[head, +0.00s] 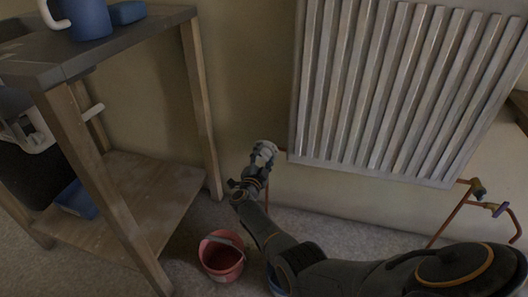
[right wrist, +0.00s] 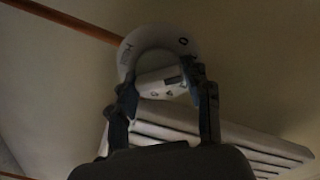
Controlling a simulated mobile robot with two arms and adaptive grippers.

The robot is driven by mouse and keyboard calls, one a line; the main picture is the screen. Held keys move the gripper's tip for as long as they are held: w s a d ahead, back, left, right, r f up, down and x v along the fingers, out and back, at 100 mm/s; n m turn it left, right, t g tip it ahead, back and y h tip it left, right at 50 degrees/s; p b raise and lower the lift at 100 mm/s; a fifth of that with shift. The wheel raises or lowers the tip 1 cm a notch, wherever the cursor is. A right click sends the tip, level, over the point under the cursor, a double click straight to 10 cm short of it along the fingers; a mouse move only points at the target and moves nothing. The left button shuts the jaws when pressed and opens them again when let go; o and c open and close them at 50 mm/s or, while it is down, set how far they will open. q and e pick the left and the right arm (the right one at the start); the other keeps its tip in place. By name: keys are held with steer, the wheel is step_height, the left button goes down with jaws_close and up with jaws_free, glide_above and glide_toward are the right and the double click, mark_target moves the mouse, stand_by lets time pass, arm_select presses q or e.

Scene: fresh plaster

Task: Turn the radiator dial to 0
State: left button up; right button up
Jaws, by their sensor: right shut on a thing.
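The radiator dial (head: 264,151) is a pale knob at the lower left corner of the white ribbed radiator (head: 405,85). My right gripper (head: 258,172) is shut on the dial. In the right wrist view the dial (right wrist: 161,84) sits between the two fingers (right wrist: 164,80), with small dark marks on its face. A pale round collar (right wrist: 160,42) behind it carries a dark 0 and other marks. Which mark the dial lines up with I cannot tell. My left gripper is not in view.
A wooden bench (head: 150,45) stands at the left with a blue mug (head: 88,20) and a blue block (head: 127,13) on top. A red bucket (head: 221,258) is on the floor below my right arm. Copper pipes (head: 452,213) run under the radiator's right end.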

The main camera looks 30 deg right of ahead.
mark_target(263, 155)
steer(key=n+p, duration=0.1)
steer(key=n, duration=0.2)
steer(key=shift+a+n, duration=0.1)
steer(key=shift+n, duration=0.2)
steer(key=shift+n+p, duration=0.5)
steer(key=shift+n, duration=1)
steer(key=o, duration=1.1)
steer(key=shift+w, duration=0.1)
steer(key=shift+r, duration=0.1)
steer(key=shift+r, duration=4.9)
